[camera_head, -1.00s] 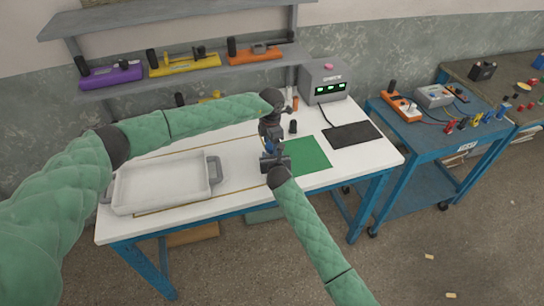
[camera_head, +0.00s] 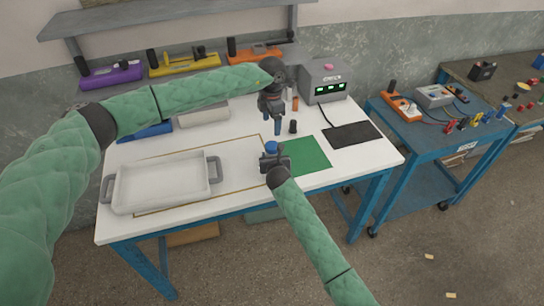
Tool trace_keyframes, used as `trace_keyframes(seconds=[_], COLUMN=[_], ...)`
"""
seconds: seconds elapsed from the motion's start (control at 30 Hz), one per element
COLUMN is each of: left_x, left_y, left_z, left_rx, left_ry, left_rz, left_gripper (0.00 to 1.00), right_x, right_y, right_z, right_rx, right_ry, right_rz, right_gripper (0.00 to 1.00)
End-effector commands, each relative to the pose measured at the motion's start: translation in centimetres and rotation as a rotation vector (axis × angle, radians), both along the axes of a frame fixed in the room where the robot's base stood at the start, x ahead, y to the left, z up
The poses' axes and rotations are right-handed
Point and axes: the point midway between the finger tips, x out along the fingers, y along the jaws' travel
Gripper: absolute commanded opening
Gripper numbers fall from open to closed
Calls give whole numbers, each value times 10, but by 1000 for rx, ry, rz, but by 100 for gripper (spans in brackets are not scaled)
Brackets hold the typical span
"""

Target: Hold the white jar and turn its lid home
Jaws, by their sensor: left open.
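A blue lid (camera_head: 272,147) shows just beyond my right gripper, on the white table near the green mat's left edge. The white jar is hidden behind that gripper, so I cannot tell how the lid sits on it. My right gripper (camera_head: 274,162) is at the jar's place, right below the lid in the picture; its finger gap is hidden. My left gripper (camera_head: 272,126) is open and points down, above and behind the lid, apart from it, with nothing seen between its fingers.
A white tray (camera_head: 117,190) with grey handles stands at left on the table. The green mat (camera_head: 312,154) lies at right, with a small black cylinder (camera_head: 293,126) behind it. A black pad (camera_head: 352,134) and a grey instrument box (camera_head: 312,90) stand further right.

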Motion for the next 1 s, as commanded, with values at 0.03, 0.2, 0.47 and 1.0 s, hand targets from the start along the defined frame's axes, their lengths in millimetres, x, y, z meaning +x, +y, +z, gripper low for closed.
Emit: trace_keyframes(seconds=[0.03,0.2,0.47,1.0], left_x=[0,0,0,0], left_y=[0,1,1,1], left_z=[4,11,12,9], left_rx=[0,1,2,2], left_ry=[0,0,1,0], left_rz=[0,0,1,1], left_gripper=[74,74,74,74], right_x=[0,0,0,-5], right_y=[0,0,0,-1], right_z=[0,0,1,2], right_rx=[0,0,0,-1], right_ry=[0,0,-1,-2], right_rz=[0,0,0,0], right_gripper=[0,0,0,71])
